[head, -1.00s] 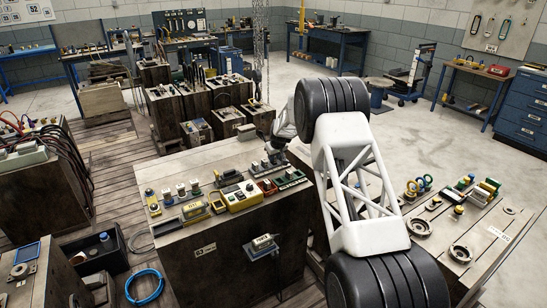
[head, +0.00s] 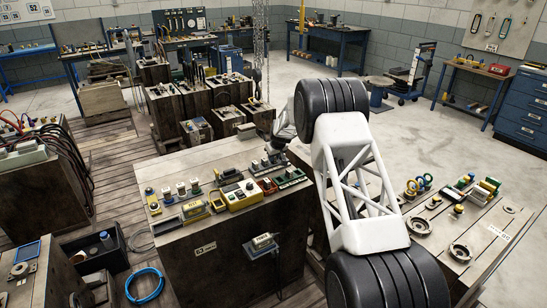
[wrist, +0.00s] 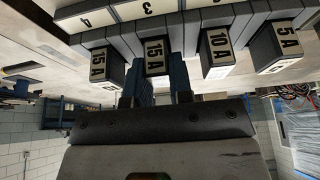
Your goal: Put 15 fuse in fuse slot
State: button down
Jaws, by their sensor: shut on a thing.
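In the wrist view a grey fuse marked 15 A (wrist: 156,59) is between the two blue fingers of my gripper (wrist: 160,88), which is shut on it. This fuse is in line with a row of grey holders, below a white plate marked 3 (wrist: 147,8). I cannot tell how deep it sits there. Another 15 A fuse (wrist: 102,64) is to its left, and a 10 A fuse (wrist: 219,50) and a 5 A fuse (wrist: 283,48) are to its right. In the head view my gripper is at the back of the wooden bench block; its fingers are too small to make out.
The near wooden block (head: 190,262) carries a yellow box with knobs (head: 240,197), a green-based board (head: 291,179) and several small parts close to the work area. A second bench (head: 480,232) at the right holds rings and coloured parts.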

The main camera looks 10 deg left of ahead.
jog(key=c, duration=0.9)
grip_release()
jog(key=shift+c, duration=0.2)
jog(key=shift+r, duration=0.15)
jog(key=shift+r, duration=3.6)
